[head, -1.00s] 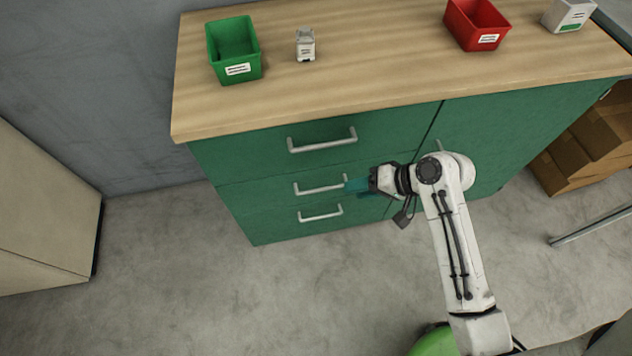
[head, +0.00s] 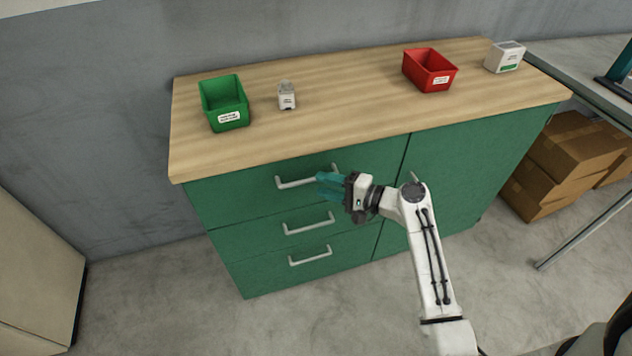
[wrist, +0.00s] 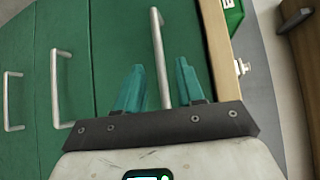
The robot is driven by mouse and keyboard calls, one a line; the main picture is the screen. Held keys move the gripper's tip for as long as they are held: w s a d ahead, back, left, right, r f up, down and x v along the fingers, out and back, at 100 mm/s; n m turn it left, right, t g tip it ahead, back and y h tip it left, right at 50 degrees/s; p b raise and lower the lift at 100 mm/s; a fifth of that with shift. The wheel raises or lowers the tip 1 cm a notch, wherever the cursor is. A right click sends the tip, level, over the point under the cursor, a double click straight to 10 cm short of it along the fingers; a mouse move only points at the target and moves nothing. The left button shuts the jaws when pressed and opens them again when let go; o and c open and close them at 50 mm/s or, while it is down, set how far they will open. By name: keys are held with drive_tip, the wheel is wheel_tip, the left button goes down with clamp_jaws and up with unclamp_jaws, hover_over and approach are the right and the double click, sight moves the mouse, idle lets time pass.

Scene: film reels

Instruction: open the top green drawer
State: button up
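The top green drawer (head: 240,196) is closed flush in the cabinet, under the wooden top. Its silver bar handle (head: 297,182) shows in the head view, with my gripper (head: 326,186) near its right end. In the wrist view the top handle (wrist: 160,58) runs between the two teal fingertips of my gripper (wrist: 160,78). The fingers are spread, with a gap to the bar on each side. How far the fingers are from the handle in depth is hard to tell.
Two lower drawers have a middle handle (head: 309,224) and a bottom handle (head: 310,256). On the wooden top (head: 350,107) stand a green bin (head: 224,104), a small white-grey item (head: 287,96), a red bin (head: 430,70) and a white box (head: 504,57). Cardboard boxes (head: 566,155) sit at right.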

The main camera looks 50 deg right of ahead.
drive_tip(key=shift+x, duration=1.6)
clamp_jaws()
